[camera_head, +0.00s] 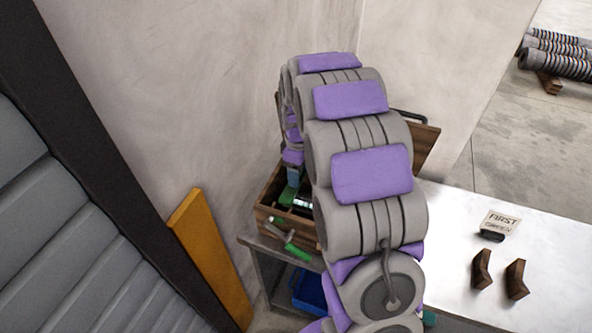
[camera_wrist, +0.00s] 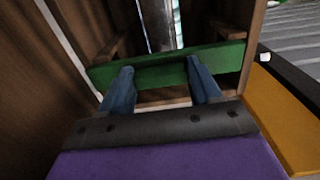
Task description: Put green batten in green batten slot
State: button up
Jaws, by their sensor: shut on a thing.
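My gripper (camera_wrist: 163,86) has two blue fingers and is shut on the green batten (camera_wrist: 165,68), which lies crosswise at the fingertips in the wrist view. The batten is inside or just above a wooden crate (camera_wrist: 245,60), with its ends close to the crate's sides. In the head view my gripper (camera_head: 293,177) is a small blue part over the crate (camera_head: 265,213), mostly hidden by my arm. I cannot tell for sure which is the green batten slot.
A green-handled tool (camera_head: 292,247) lies at the crate's front. An orange board (camera_head: 209,255) leans by the grey shutter (camera_head: 60,230). The tabletop's right part is mostly clear.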

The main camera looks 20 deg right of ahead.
jog(key=shift+a+p, duration=0.3)
jog(key=shift+a, duration=0.5)
jog(key=shift+d, duration=0.4)
dwell(0.5)
jog(key=shift+a, duration=0.35)
jog(key=shift+d+f, duration=0.15)
jog(key=shift+f, duration=0.1)
jog(key=shift+f, duration=2)
jog(key=o, duration=1.7)
notch_tip(320, 180, up, 17)
jog(key=p, duration=0.2)
jog(key=shift+a+r+p, duration=0.15)
jog(key=shift+a+p, duration=0.05)
jog(key=shift+p, duration=0.15)
